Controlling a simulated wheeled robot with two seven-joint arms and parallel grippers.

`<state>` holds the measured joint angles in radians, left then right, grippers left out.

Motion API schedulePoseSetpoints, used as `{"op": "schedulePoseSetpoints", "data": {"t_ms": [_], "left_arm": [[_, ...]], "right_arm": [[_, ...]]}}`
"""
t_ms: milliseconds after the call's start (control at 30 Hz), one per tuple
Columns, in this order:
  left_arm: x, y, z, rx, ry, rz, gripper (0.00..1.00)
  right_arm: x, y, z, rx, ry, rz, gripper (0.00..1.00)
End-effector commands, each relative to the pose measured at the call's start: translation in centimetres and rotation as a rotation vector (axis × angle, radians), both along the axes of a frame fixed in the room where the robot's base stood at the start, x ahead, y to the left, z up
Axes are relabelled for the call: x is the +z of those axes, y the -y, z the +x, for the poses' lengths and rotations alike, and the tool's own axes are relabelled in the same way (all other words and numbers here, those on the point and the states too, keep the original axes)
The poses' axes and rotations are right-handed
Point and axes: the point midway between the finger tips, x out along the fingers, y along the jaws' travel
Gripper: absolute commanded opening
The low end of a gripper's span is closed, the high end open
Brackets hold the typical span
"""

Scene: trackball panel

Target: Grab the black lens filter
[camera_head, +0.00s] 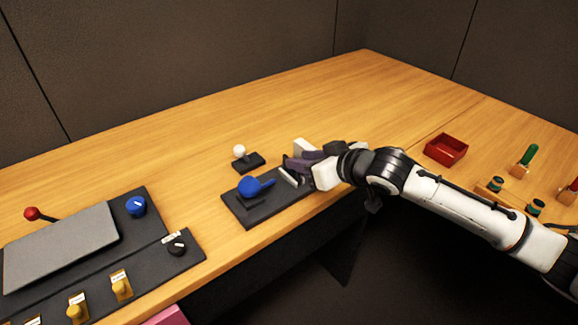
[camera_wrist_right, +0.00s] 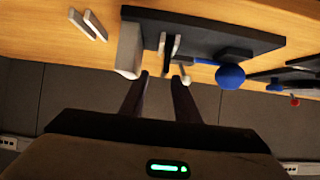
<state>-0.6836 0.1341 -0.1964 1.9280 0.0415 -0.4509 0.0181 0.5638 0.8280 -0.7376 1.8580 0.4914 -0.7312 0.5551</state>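My right gripper (camera_head: 294,167) reaches in from the right over the right end of the black trackball panel (camera_head: 268,211). In the right wrist view my right gripper (camera_wrist_right: 161,80) is open, its two dark fingers apart with nothing visibly held. Just beyond the fingertips, two thin pale strips (camera_wrist_right: 174,46) stand at the panel, with a thin dark piece (camera_wrist_right: 168,50) between them. This may be the black lens filter, but I cannot tell for sure. In the head view the gripper partly hides this spot. My left gripper is not in view.
A blue trackball (camera_head: 248,186) sits on the panel beside the gripper. A white-knobbed joystick (camera_head: 239,151) and a white block (camera_head: 304,147) stand behind. A red tray (camera_head: 446,149) is at the right; a larger control panel (camera_head: 190,250) is at the left. The table's back is clear.

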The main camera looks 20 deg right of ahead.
Motion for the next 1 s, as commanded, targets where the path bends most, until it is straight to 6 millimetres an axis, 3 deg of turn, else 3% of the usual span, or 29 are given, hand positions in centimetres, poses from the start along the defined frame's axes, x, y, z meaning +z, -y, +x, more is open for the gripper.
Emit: {"op": "schedulePoseSetpoints", "data": {"t_ms": [100,600,967,1000], "left_arm": [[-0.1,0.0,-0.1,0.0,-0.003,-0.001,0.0],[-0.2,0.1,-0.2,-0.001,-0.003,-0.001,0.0],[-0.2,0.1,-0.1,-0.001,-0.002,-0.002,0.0],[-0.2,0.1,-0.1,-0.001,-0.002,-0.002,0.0]], "right_arm": [[-0.9,-0.7,1.6,0.0,0.001,0.003,0.29],[-3.9,-2.8,5.9,0.002,0.003,0.0,0.29],[-4.3,-3.0,6.6,0.003,0.002,-0.001,0.29],[-4.3,-3.0,6.6,0.003,0.002,0.0,0.24]]}}
